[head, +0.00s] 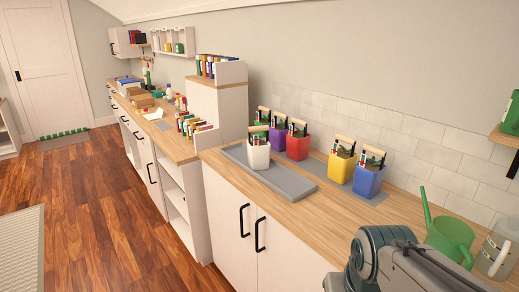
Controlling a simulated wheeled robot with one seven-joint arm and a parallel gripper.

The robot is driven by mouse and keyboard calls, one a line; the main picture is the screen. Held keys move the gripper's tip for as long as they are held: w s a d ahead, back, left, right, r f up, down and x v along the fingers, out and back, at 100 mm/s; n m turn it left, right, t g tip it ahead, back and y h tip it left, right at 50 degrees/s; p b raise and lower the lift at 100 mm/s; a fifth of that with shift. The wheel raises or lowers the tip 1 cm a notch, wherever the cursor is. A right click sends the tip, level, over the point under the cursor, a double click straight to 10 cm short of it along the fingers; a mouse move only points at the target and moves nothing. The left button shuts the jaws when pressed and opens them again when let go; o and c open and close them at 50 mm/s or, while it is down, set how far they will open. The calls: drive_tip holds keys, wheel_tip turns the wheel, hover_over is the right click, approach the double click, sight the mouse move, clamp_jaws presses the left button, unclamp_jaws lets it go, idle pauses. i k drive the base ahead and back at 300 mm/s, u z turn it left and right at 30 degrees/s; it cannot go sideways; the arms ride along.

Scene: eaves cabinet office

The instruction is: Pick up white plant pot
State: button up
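The white plant pot (258,158) stands upright on a grey tray (292,186) on the wooden counter. A small plant and some small items stick out of its top, with a wooden handle above. Part of my arm shows at the bottom right, over the counter's near end and well apart from the white pot. My gripper is out of the picture, so its state does not show.
Close behind the white pot stand purple (278,139) and red (298,147) pots. Yellow (341,168) and blue (368,182) pots stand to the right. A green watering can (449,238) is near my arm. Book racks (196,128) stand left.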

sight(258, 148)
drive_tip(key=u, duration=0.65)
drive_tip(key=k, duration=0.85)
drive_tip(key=u, duration=0.8)
drive_tip(key=k, duration=0.35)
drive_tip(key=u, duration=0.5)
drive_tip(key=i, duration=1.55)
drive_tip(key=z, duration=0.35)
drive_tip(key=i, duration=1.55)
drive_tip(key=z, duration=0.85)
drive_tip(key=i, duration=1.25)
drive_tip(key=z, duration=1.75)
drive_tip(key=i, duration=0.85)
drive_tip(key=z, duration=0.65)
